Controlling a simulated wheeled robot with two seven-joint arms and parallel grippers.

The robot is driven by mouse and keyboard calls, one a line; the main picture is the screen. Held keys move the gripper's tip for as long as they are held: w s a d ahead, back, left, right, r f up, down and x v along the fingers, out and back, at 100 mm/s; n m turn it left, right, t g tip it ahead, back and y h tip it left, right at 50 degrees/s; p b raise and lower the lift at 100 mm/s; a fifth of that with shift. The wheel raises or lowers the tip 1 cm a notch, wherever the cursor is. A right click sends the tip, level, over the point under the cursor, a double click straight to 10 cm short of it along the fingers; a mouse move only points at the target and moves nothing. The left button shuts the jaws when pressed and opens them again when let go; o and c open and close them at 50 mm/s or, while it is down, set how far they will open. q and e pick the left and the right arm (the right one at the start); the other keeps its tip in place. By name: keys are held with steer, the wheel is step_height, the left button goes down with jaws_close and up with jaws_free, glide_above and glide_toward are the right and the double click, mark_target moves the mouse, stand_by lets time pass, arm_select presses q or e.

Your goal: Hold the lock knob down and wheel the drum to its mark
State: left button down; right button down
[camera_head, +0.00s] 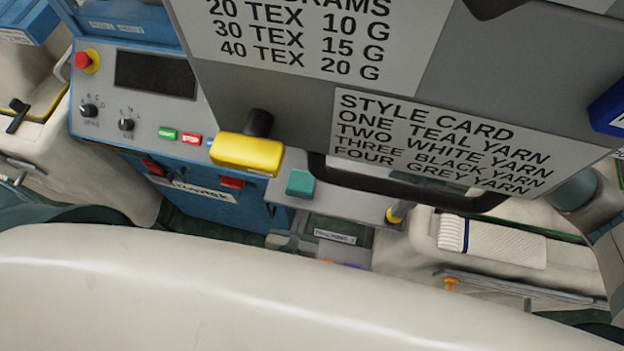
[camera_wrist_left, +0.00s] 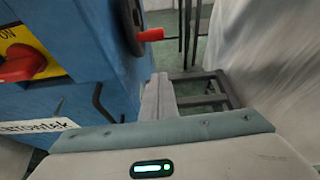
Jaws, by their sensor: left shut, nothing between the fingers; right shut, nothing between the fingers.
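A dark wheel (camera_wrist_left: 131,22) with a red grip (camera_wrist_left: 150,35) is on the side of the blue cabinet (camera_wrist_left: 72,55) in the left wrist view. My left gripper (camera_wrist_left: 160,97) has its pale fingers shut and empty, below and apart from the red grip. I cannot make out the left gripper in the head view. My right arm's gripper end (camera_head: 577,190) is at the right edge of the head view; its fingertips are not clear. A yellow block (camera_head: 247,153) on a black stem stands over the cabinet front. I cannot single out the lock knob, the drum or its mark.
The blue control panel (camera_head: 130,95) has a screen, knobs and buttons. A grey board with a style card (camera_head: 435,135) covers the upper middle. A pale machine part with a ribbed pad (camera_head: 505,243) is at right. A red switch (camera_wrist_left: 22,63) is on the cabinet.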

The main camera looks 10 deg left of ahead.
arm_select(q)
steer(key=shift+w+f, duration=0.1)
stand_by(0.4)
steer(key=w, duration=0.9)
steer(key=shift+w, duration=0.15)
stand_by(0.6)
step_height(320, 180, up, 2)
steer(key=shift+r, duration=0.1)
stand_by(0.5)
stand_by(0.4)
